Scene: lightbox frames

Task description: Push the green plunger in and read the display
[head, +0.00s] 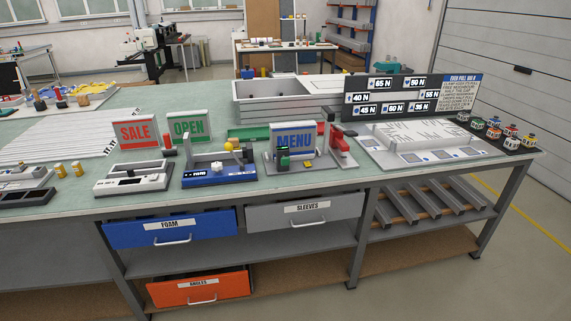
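A small upright green part (283,158), possibly the green plunger, stands on a grey fixture in front of the MENU sign (293,138). It is too small to tell how far in it is. I cannot make out a display reading. A blue-based fixture (218,178) to its left has a small white label-like strip on its front and a yellow knob (229,145). A pale box with dark panels (133,177) is further left. Neither of my grippers is in view.
A red upright part (339,141) stands right of the MENU sign. SALE (136,131) and OPEN (189,126) signs stand behind the fixtures. A dark board (391,96) carries N values. Several capped jars (494,131) stand at right. The blue FOAM drawer (168,229) is below the bench.

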